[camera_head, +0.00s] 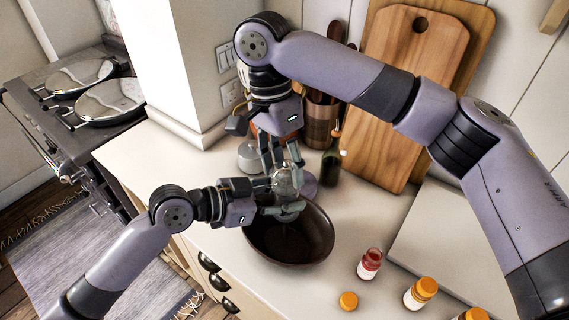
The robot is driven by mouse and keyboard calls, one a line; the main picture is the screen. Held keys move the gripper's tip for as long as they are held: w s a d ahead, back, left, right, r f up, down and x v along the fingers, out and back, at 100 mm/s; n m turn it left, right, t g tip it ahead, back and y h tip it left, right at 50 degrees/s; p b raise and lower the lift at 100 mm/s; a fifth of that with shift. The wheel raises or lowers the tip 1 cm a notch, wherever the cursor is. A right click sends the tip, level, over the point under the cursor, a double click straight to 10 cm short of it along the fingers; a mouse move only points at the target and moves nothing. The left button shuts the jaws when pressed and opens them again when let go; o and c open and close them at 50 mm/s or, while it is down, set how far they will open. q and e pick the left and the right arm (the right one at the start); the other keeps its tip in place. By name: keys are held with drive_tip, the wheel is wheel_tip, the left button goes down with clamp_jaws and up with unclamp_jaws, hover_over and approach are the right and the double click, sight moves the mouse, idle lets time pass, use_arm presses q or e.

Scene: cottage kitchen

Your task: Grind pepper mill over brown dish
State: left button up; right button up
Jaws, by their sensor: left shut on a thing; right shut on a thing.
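The brown dish (305,247) sits on the pale counter in the middle of the view. A clear, glassy pepper mill (285,184) is held over the dish's far left rim. My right gripper (283,167) comes down from above and is shut on the mill's upper part. My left gripper (287,205) comes in from the left and is shut on the mill's lower part. The fingers of both grippers hide much of the mill. I cannot make out anything in the dark bowl of the dish.
A red-filled jar (370,264), an orange cap (348,301) and orange-lidded jars (420,292) stand right of the dish. A dark bottle (331,165), a utensil pot (320,122) and wooden boards (405,90) stand behind. A pale board (450,240) lies at the right.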

drive_tip(key=shift+a, duration=0.1)
idle(0.4)
drive_tip(key=o, duration=1.2)
drive_tip(key=v, duration=1.2)
